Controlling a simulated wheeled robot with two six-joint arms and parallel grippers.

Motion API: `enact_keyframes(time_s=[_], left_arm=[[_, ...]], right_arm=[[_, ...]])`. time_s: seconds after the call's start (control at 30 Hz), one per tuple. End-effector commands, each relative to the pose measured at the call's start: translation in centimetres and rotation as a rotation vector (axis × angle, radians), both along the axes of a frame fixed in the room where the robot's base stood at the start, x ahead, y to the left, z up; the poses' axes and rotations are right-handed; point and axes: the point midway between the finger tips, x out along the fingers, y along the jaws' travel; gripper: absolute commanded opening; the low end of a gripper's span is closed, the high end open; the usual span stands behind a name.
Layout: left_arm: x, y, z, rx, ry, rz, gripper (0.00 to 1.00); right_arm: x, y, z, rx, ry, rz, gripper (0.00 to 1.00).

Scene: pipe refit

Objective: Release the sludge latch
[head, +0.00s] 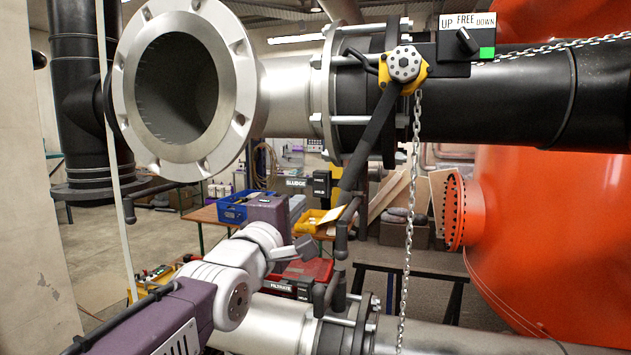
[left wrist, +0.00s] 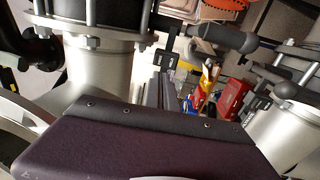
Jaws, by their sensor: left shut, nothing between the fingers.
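The SLUDGE sign (head: 296,183) hangs under the big upper pipe, beside a small dark plate. Below it, a dark handle with a round knob (head: 340,238) hangs down; I cannot tell for certain that this is the sludge latch. My left gripper (head: 267,208) is left of the handle and apart from it, its fingertips mostly hidden behind its purple body. In the left wrist view its dark fingers (left wrist: 167,90) are together and empty. My right gripper is not in view.
The open flanged pipe (head: 180,90) is above my left arm. A chain (head: 411,220) hangs right of the handle from a hoist with an UP/FREE/DOWN switch (head: 467,40). A lower pipe (head: 270,322) has a FILTRATE sign (head: 280,286). An orange tank (head: 550,230) fills the right.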

Motion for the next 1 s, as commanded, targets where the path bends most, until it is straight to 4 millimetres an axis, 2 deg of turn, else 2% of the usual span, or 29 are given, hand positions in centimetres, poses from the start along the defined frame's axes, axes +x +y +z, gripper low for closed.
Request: enact_keyframes(time_s=[0.03,0.3,0.5,0.7,1.0], left_arm=[[1.1,-0.4,0.7,0.002,0.005,0.0,0.0],[6.7,-2.2,1.5,0.001,0.004,0.0,0.0],[9.8,-3.2,1.8,0.001,0.003,0.0,0.0],[11.0,-3.5,1.6,0.0,0.001,0.0,0.0],[11.1,-3.6,1.5,0.0,0.0,0.0,0.0]], right_arm=[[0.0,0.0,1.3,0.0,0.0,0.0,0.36],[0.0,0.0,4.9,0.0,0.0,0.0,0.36],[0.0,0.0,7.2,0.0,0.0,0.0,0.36],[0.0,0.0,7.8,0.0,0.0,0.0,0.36],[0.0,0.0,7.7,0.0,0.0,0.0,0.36]])
